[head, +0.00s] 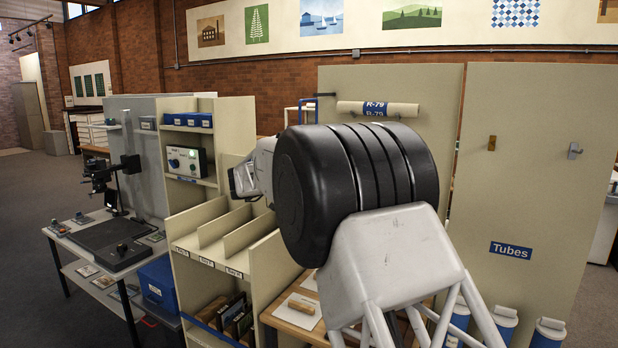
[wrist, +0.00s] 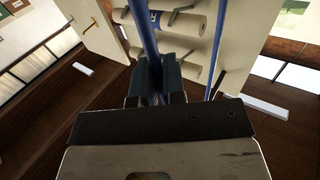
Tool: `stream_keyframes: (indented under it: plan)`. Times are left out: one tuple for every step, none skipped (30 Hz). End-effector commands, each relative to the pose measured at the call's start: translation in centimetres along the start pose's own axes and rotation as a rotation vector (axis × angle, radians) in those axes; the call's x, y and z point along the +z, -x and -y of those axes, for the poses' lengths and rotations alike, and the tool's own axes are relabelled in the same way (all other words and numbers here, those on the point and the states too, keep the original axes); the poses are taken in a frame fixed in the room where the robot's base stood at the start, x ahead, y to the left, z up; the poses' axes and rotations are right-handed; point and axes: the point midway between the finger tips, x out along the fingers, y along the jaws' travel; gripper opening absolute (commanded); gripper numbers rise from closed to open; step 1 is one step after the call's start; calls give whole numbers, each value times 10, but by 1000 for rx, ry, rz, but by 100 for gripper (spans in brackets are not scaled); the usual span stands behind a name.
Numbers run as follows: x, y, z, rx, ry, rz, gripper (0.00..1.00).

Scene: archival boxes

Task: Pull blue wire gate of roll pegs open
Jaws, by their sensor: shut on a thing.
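The blue wire gate shows in the wrist view as a blue bar (wrist: 142,30) running down into my gripper (wrist: 155,78). My gripper is shut on this bar. A second thin blue bar (wrist: 217,45) of the same colour stands to the right. In the head view, a small part of the blue wire (head: 303,107) shows left of the paper roll (head: 400,109) marked R-79. The roll lies on pegs on a beige panel (head: 440,90); it also shows in the wrist view (wrist: 190,25). My arm hides my gripper and most of the gate in the head view.
A beige shelf unit (head: 215,215) with dividers stands left of my arm.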

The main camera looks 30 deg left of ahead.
Motion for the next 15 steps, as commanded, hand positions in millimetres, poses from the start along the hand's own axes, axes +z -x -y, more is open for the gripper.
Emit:
stream_keyframes:
  plan:
    - [-2, 1, 3, 0, -3, -1, 0]
    - [-2, 2, 4, 1, -3, -1, 0]
    - [-2, 3, 6, 1, -2, -1, 0]
    - [-2, 4, 7, 1, -2, -1, 0]
    - [-2, 4, 8, 1, -2, -1, 0]
    - [-2, 5, 9, 1, -2, -1, 0]
    - [-2, 6, 10, 2, -2, -1, 0]
    - [-2, 6, 11, 2, -2, -1, 0]
    - [-2, 6, 11, 2, -2, -1, 0]
    - [-2, 6, 12, 2, -2, -1, 0]
    - [-2, 7, 12, 2, -2, -1, 0]
    - [-2, 7, 12, 2, -2, -1, 0]
    - [-2, 7, 12, 2, -2, -1, 0]
    - [-2, 7, 12, 2, -2, -1, 0]
    - [-2, 7, 12, 2, -2, -1, 0]
